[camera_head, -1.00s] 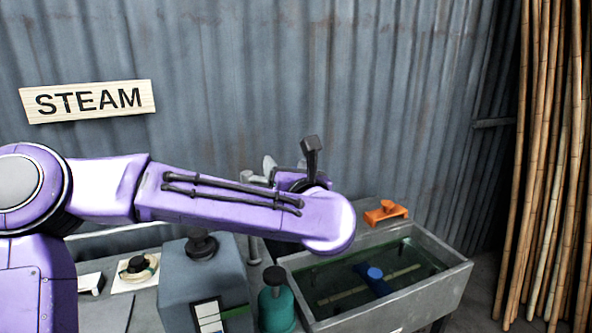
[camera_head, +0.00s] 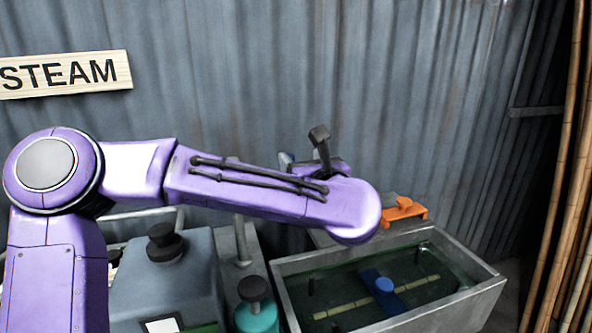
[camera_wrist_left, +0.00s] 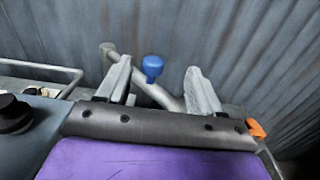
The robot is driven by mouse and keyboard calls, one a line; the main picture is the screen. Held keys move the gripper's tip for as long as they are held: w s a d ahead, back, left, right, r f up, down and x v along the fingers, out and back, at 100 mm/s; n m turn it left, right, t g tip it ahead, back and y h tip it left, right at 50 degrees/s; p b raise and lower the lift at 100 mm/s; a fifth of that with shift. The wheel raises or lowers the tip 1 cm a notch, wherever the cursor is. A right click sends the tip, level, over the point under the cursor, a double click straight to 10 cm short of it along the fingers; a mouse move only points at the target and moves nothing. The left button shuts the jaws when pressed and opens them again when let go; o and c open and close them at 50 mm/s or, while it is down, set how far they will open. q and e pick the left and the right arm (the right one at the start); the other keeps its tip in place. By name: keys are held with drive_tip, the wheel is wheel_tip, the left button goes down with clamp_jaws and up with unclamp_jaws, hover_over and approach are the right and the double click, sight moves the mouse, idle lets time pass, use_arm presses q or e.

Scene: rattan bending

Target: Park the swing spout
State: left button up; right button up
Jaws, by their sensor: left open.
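The swing spout shows in the left wrist view as a grey pipe (camera_wrist_left: 160,97) slanting down to the right from a rounded end, with a blue knob (camera_wrist_left: 152,66) standing up beyond my fingers. My left gripper (camera_wrist_left: 159,64) is open, and its two pale fingers stand on either side of the knob, apart from it in the picture. Whether the fingers reach as far as the knob, I cannot tell. In the head view my purple left arm hides most of the spout, and a grey upright post (camera_head: 243,243) shows below the arm. My right gripper is out of view.
A grey water tank (camera_head: 490,290) holds a bamboo strip and a blue clamp (camera_head: 384,285). An orange fixture (camera_head: 404,210) sits behind it. A grey box with a black knob (camera_head: 165,242) and a teal bottle (camera_head: 256,313) stand left. Corrugated wall closes the back; bamboo poles (camera_head: 570,200) stand right.

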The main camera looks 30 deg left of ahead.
use_arm(q)
drive_tip(key=w+a+f, duration=0.1)
drive_tip(key=w+a, duration=0.1)
drive_tip(key=w+a+f+p, duration=0.1)
drive_tip(key=a, duration=0.2)
drive_tip(key=w+a+f+p, duration=0.1)
drive_tip(key=w+a, duration=0.1)
drive_tip(key=shift+w+a+f, duration=0.1)
drive_tip(key=shift+w+a, duration=0.25)
drive_tip(key=shift+a, duration=0.05)
drive_tip(key=shift+w+a+f, duration=0.15)
drive_tip(key=shift+w+a, duration=0.1)
drive_tip(key=shift+w, duration=0.05)
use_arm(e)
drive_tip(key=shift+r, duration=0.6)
use_arm(q)
drive_tip(key=shift+s, duration=0.1)
clamp_jaws()
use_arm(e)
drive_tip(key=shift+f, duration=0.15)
